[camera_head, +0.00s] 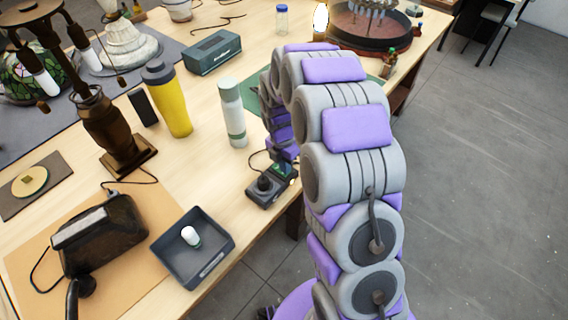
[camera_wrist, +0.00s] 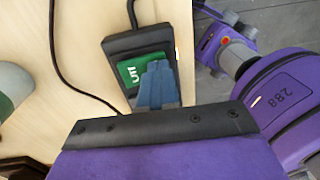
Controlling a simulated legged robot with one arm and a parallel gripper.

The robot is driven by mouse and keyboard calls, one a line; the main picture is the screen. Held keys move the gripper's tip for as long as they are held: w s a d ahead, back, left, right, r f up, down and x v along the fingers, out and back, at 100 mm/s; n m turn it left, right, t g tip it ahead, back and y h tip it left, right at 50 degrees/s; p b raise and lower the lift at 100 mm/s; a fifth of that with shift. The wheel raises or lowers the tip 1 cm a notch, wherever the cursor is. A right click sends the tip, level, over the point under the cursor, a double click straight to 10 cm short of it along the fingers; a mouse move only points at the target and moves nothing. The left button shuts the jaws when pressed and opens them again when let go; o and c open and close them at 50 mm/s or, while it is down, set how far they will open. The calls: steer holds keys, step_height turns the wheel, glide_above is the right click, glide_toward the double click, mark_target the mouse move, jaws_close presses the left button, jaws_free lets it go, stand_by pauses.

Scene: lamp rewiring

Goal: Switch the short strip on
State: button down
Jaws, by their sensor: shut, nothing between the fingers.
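The fingers cover part of the strip's face, and the switch position is not clear.
A white-green bottle (camera_head: 233,115) and a yellow tumbler (camera_head: 168,100) stand behind the strip to the left. A dark tray (camera_head: 165,249) with a small white bulb lies in front, left. A brown lamp base (camera_head: 125,158) stands further left. A cord runs behind the strip.

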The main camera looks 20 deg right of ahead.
steer(key=shift+d, duration=0.1)
steer(key=shift+w, duration=0.1)
steer(key=shift+w+r, duration=0.15)
steer(key=shift+w+a+r+p, duration=0.15)
steer(key=shift+w+a+p, duration=0.25)
steer(key=shift+a+p, duration=0.25)
steer(key=shift+d+r, duration=0.1)
